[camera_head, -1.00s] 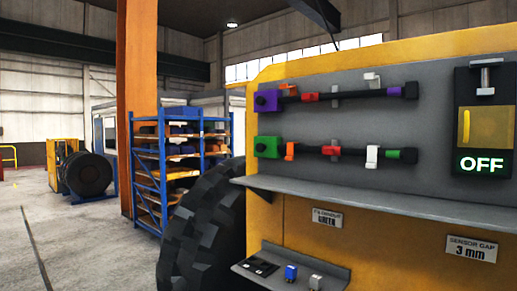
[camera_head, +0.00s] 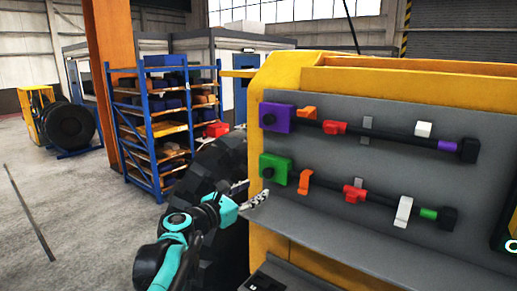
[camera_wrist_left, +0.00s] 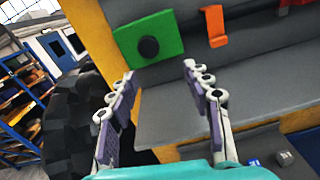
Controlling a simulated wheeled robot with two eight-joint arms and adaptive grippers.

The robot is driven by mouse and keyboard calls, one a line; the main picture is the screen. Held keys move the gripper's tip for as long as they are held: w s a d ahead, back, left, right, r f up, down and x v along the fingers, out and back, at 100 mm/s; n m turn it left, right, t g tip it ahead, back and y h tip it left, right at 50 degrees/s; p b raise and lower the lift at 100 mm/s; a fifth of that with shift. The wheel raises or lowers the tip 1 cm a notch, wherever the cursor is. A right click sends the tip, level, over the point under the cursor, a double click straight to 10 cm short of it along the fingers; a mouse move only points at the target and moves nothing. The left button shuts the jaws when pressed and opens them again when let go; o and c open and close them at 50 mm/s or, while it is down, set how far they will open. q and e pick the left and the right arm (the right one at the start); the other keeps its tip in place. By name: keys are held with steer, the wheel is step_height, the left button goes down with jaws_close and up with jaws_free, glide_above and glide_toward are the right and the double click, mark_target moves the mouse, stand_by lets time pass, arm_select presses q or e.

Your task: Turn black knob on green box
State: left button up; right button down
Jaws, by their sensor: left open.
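The green box (camera_head: 281,163) is on the grey panel, at the left end of the lower black rod. Its round black knob (camera_head: 268,173) faces left. In the left wrist view the green box (camera_wrist_left: 170,30) and black knob (camera_wrist_left: 148,47) show at the upper middle, beyond the fingertips. My left gripper (camera_head: 254,191) is open and empty, just below and left of the green box, apart from the knob. In the left wrist view its two fingers (camera_wrist_left: 160,71) are spread, with the knob slightly above and left of the gap's middle. My right gripper is not in view.
A purple box (camera_head: 282,118) with a similar black knob is above the green box. Orange, red and white clips sit along both rods. A grey ledge (camera_head: 300,229) runs below. A large black tyre (camera_head: 222,165) and a blue rack (camera_head: 158,189) stand to the left.

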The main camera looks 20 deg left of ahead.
mark_target(266, 173)
arm_select(q)
steer(key=shift+n+t, duration=0.3)
steer(key=shift+n, duration=0.3)
steer(key=w, duration=0.2)
steer(key=w+d+r+p, duration=0.1)
steer(key=w, duration=0.2)
steer(key=w+r, duration=0.1)
steer(key=w, duration=0.2)
steer(key=shift+d, duration=0.3)
steer(key=shift+s+d, duration=0.1)
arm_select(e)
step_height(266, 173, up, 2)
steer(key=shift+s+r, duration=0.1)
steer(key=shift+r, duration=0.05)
arm_select(q)
steer(key=shift+c, duration=0.2)
jaws_close()
